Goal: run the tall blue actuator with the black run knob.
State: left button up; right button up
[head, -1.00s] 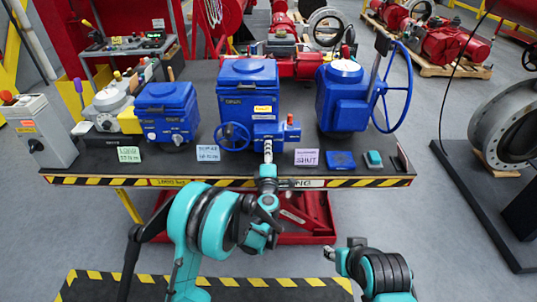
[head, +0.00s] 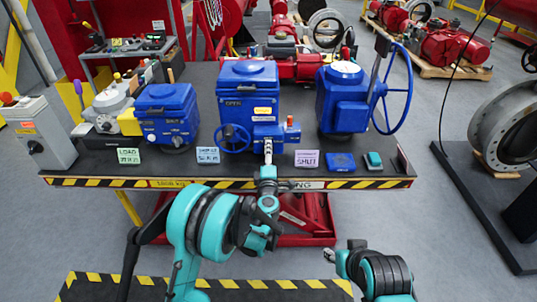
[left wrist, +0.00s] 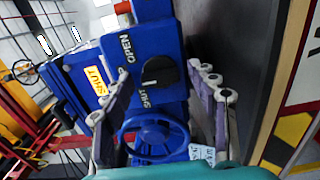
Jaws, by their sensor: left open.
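The tall blue actuator (head: 247,92) stands at the middle of the table, with a small control box on its front right. In the left wrist view, the black run knob (left wrist: 160,72) is on the blue box face between the printed words OPEN and SHUT. It has a white mark; its exact setting is hard to tell. My left gripper (head: 268,150) is at the box front. In the left wrist view its fingers are spread, one on each side of the knob, apart from it. My right gripper (head: 343,250) hangs low in front of the table, away from the actuators.
The blue handwheel (left wrist: 155,137) is close beside my left fingers. A shorter blue actuator (head: 167,114) stands left and another with a large wheel (head: 342,97) right. A grey switch box (head: 40,132) is far left.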

pick_arm(q)
jog(key=s, duration=1.2)
jog(key=s+r+m+g+h, duration=0.1)
jog(key=s+r+m+h, duration=0.2)
jog(key=r+m, duration=0.3)
jog(key=s+r+m+g+h, duration=0.1)
jog(key=s+r+m+h, duration=0.15)
jog(key=r+m, duration=0.35)
jog(key=s+a+f+m+g+y, duration=0.2)
jog(key=s+a+f+m+g, duration=0.1)
jog(key=s+a, duration=0.5)
jog(key=s+a+f+m+g+y, duration=0.3)
jog(key=s+a+f+g, duration=0.3)
jog(key=s, duration=0.8)
jog(key=a+f, duration=0.1)
jog(key=a, duration=0.2)
jog(key=shift+s+a, duration=0.15)
jog(key=shift+a, duration=0.15)
jog(key=shift+y, duration=0.25)
